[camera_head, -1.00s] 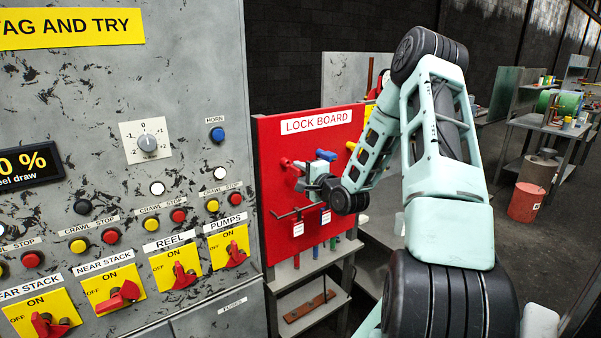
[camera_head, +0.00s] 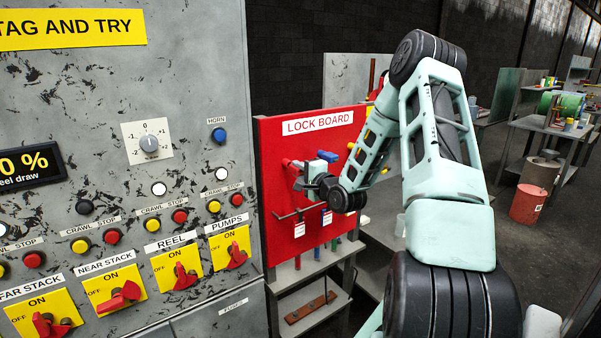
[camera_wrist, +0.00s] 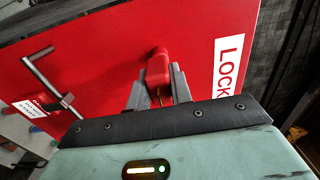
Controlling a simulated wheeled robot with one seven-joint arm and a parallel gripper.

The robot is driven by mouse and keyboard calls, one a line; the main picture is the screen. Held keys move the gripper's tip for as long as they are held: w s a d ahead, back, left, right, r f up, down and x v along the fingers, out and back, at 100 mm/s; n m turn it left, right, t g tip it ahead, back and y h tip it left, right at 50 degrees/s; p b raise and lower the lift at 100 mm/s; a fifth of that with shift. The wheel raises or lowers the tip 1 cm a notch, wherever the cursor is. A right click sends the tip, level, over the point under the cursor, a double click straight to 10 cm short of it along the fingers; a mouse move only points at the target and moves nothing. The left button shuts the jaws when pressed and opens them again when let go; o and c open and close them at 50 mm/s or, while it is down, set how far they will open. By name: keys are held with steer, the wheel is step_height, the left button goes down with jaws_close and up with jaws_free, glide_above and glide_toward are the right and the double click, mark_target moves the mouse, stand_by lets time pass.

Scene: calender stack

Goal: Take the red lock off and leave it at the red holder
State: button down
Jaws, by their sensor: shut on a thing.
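The red lock (camera_wrist: 158,70) shows in the wrist view between the two grey fingers of my gripper (camera_wrist: 158,88), in front of the red lock board (camera_wrist: 105,70). My gripper is shut on it. In the head view my gripper (camera_head: 304,180) is close to the face of the lock board (camera_head: 275,140), below its white label. A red piece (camera_head: 289,164) shows just left of the fingers there; I cannot tell whether it is the lock or a holder. I cannot make out which part is the red holder, as red blends into the board.
A dark hook bar (camera_head: 298,212) with white tags crosses the board below my gripper; it also shows in the wrist view (camera_wrist: 50,85). The grey control panel (camera_head: 100,190) with red switches stands left. A shelf (camera_head: 310,275) lies below the board.

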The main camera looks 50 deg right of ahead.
steer(key=shift+x, duration=0.9)
steer(key=c, duration=0.8)
jaws_free()
steer(key=shift+o, duration=0.2)
steer(key=v, duration=0.7)
stand_by(0.6)
